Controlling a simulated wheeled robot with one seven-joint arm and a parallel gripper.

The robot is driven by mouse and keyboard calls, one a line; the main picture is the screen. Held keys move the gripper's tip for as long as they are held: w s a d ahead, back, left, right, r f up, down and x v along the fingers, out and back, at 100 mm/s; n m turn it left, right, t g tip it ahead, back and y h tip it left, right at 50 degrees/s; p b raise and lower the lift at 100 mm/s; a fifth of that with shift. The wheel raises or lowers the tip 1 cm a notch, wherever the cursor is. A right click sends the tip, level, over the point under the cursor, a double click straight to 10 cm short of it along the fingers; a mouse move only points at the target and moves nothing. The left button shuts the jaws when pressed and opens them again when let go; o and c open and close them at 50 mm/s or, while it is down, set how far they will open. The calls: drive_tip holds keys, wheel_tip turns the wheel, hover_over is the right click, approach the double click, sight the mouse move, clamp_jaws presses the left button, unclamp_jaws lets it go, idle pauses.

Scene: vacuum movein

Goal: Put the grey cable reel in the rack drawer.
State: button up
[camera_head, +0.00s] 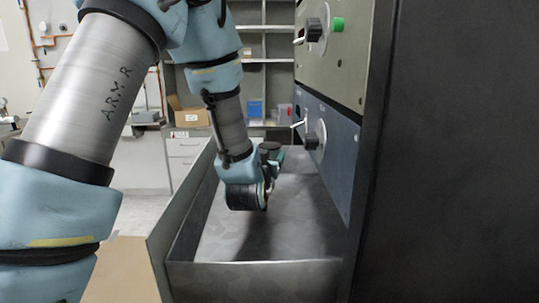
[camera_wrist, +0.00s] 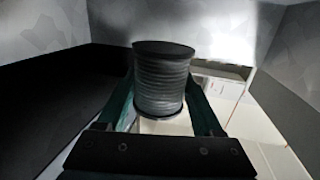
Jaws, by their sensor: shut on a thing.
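The grey cable reel (camera_wrist: 160,88) sits between the two teal fingers of my gripper (camera_wrist: 165,100) in the wrist view. It has a ribbed grey winding and a dark flange at each end. My gripper is shut on it. In the head view my gripper (camera_head: 271,157) is over the far part of the open rack drawer (camera_head: 255,277), largely hidden by my wrist. Only a dark round top shows there, apparently the reel's flange. The drawer is a grey metal tray with low walls, and its visible floor is bare. I cannot tell how high the reel is above the floor.
The rack's front panels (camera_head: 335,62), with knobs, levers and a green button, rise along the drawer's right side. A dark rack side (camera_head: 455,150) fills the right. Shelves (camera_head: 265,45) with a cardboard box (camera_head: 187,112) and a blue bin (camera_head: 255,109) stand behind.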

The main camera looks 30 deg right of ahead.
drive_tip(key=shift+f+b, duration=0.75)
drive_tip(key=shift+b, duration=0.15)
drive_tip(key=o, duration=1.5)
drive_tip(key=shift+r+p, duration=0.45)
drive_tip(key=shift+p, duration=0.1)
drive_tip(key=b+v, duration=0.6)
drive_tip(key=v, duration=0.1)
drive_tip(key=shift+s+a+r+b, duration=0.15)
drive_tip(key=shift+s+r+b, duration=0.05)
drive_tip(key=shift+b, duration=0.2)
